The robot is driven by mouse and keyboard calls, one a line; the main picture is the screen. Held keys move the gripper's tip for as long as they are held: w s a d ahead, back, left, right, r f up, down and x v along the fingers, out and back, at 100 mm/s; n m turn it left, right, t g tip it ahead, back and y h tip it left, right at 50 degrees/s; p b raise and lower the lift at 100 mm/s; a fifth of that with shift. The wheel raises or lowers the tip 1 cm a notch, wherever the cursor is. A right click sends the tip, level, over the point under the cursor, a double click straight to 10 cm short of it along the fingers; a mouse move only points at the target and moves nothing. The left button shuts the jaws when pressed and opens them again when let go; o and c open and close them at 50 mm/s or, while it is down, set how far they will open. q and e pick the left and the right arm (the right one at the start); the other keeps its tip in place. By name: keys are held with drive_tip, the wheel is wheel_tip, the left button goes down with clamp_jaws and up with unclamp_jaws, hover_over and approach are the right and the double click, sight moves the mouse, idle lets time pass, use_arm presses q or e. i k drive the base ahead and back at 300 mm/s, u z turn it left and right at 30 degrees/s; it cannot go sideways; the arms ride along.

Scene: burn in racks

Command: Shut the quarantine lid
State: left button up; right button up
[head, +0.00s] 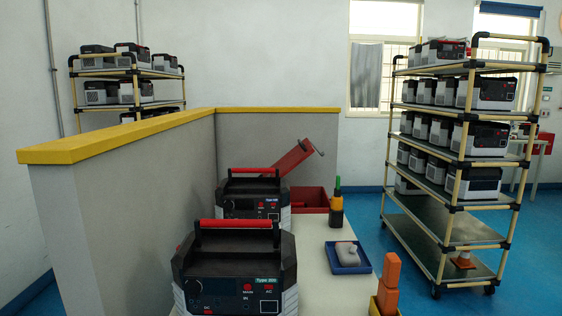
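The red quarantine lid (297,158) stands raised and tilted, its upper end leaning to the right, with a small handle at that end. Below it is an open red box (309,196) at the back of the white table. The box is partly hidden behind a black and grey Type unit with a red handle (252,200). The lid's lower edge is hidden behind this unit too. Neither of my grippers shows in the head view.
A second such unit (237,268) stands in front. A yellow-black device (336,210), a blue tray (347,258) with a pale object, and orange pieces (389,270) are on the right. A grey yellow-topped partition (140,170) borders the left; a loaded rack (455,215) stands right.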

sight(304, 149)
drive_tip(key=i, duration=0.9)
drive_tip(key=k, duration=0.5)
drive_tip(key=z, duration=3.2)
